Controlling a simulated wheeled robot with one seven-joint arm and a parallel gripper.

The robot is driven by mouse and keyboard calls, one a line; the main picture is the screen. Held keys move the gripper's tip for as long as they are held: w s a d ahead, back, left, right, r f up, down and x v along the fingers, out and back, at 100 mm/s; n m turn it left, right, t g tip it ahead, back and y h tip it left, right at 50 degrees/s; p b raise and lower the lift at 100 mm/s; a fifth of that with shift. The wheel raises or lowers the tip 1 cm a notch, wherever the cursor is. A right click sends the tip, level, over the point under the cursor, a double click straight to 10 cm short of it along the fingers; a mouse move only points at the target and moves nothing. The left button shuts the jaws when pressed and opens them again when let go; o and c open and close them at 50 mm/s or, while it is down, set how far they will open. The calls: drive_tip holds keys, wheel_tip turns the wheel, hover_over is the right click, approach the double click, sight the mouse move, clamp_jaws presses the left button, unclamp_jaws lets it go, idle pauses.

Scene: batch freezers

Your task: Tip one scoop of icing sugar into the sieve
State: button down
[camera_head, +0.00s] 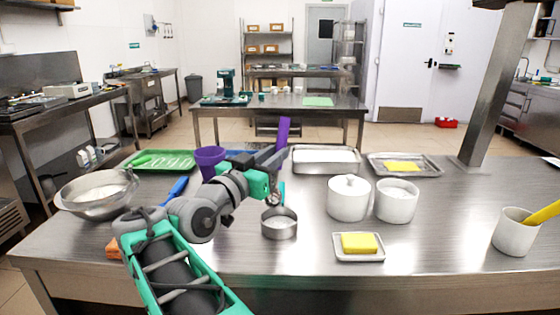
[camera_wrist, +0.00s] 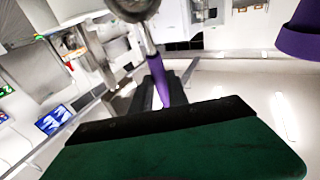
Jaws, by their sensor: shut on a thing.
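My gripper (camera_head: 270,172) is shut on the purple handle (camera_head: 283,130) of a scoop. In the wrist view the purple handle (camera_wrist: 160,85) runs from the gripper to a round steel scoop head (camera_wrist: 135,6), cut off by the top edge. In the head view the scoop head (camera_head: 273,199) hangs just above or behind a small round steel vessel (camera_head: 279,230) with white stuff inside, which may be the sieve. I cannot tell what the scoop holds. An open white pot (camera_head: 396,206) with white contents stands to the right; I cannot tell if it is icing sugar.
A lidded white pot (camera_head: 348,204) stands beside the open one. A large steel bowl (camera_head: 80,203) with white contents is at left. A purple cup (camera_head: 210,158) and green tray (camera_head: 160,162) lie behind my arm. A yellow block (camera_head: 359,243) sits in front.

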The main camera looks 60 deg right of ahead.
drive_tip(key=s+d+f+y+p, duration=0.1)
drive_tip(key=d+y+p, duration=0.3)
drive_tip(key=p, duration=1.1)
drive_tip(key=s+d+f+y+p, duration=0.1)
drive_tip(key=d+f+y+p, duration=0.2)
drive_tip(key=y+p, duration=0.6)
drive_tip(key=d+p, duration=0.2)
drive_tip(key=p, duration=0.4)
drive_tip(key=shift+s+d+f+m, duration=0.3)
drive_tip(key=shift+f, duration=0.1)
